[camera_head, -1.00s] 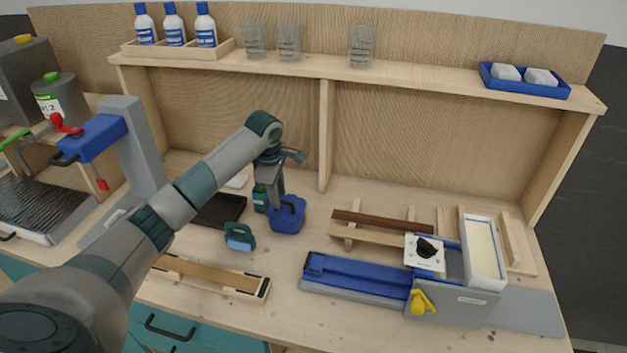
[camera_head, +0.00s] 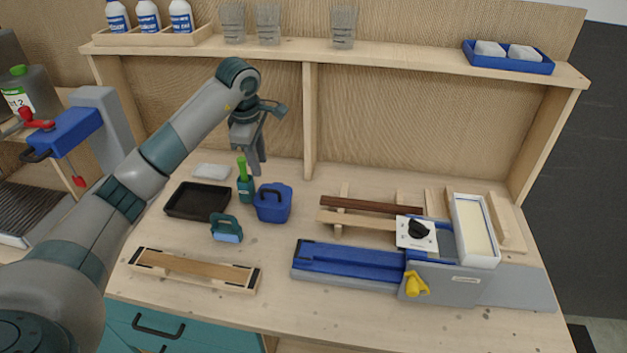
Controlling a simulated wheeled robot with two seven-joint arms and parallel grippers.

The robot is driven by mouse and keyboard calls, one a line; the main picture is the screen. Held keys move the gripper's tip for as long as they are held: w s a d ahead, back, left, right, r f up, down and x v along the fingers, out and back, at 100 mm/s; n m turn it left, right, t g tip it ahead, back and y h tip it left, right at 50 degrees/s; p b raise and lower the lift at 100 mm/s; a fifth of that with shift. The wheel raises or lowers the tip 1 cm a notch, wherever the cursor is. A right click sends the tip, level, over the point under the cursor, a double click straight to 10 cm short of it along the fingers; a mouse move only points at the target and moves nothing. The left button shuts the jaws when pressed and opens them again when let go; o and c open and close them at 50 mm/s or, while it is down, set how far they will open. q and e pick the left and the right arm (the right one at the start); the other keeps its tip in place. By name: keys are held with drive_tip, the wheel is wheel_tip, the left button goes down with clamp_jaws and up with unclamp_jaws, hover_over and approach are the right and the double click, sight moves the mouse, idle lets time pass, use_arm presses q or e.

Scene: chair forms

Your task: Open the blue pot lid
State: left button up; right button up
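The blue pot (camera_head: 273,203) stands on the workbench left of the middle. A dark handle shows at its top, and the pot looks covered, though the lid's edge is too small to make out. My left gripper (camera_head: 256,170) points down just behind and above the pot, slightly to its left, and appears apart from it. Its fingers look close together from this angle, and I cannot tell whether they are open. Nothing shows held in it. My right gripper is out of view.
A green-handled brush in a holder (camera_head: 245,185) stands close left of the pot. A black tray (camera_head: 197,201) and a teal handled tool (camera_head: 226,229) are nearby. A blue-and-grey jig (camera_head: 350,262) lies to the right. The shelf (camera_head: 400,67) spans above.

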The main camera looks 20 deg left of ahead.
use_arm(q)
wheel_tip(320, 180, up, 8)
drive_tip(key=s+b, duration=0.2)
drive_tip(key=d+f+h, duration=0.2)
drive_tip(key=d+h, duration=0.1)
drive_tip(key=d, duration=0.5)
drive_tip(key=d+f+m+h, duration=0.1)
drive_tip(key=d+f+h, duration=0.1)
drive_tip(key=d, duration=0.6)
drive_tip(key=shift+s+d+f+t+h+p, duration=0.3)
drive_tip(key=shift+s+f+t+h, duration=0.1)
drive_tip(key=shift+f, duration=0.35)
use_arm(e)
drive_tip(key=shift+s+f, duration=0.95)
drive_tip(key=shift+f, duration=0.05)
use_arm(q)
drive_tip(key=shift+w, duration=0.1)
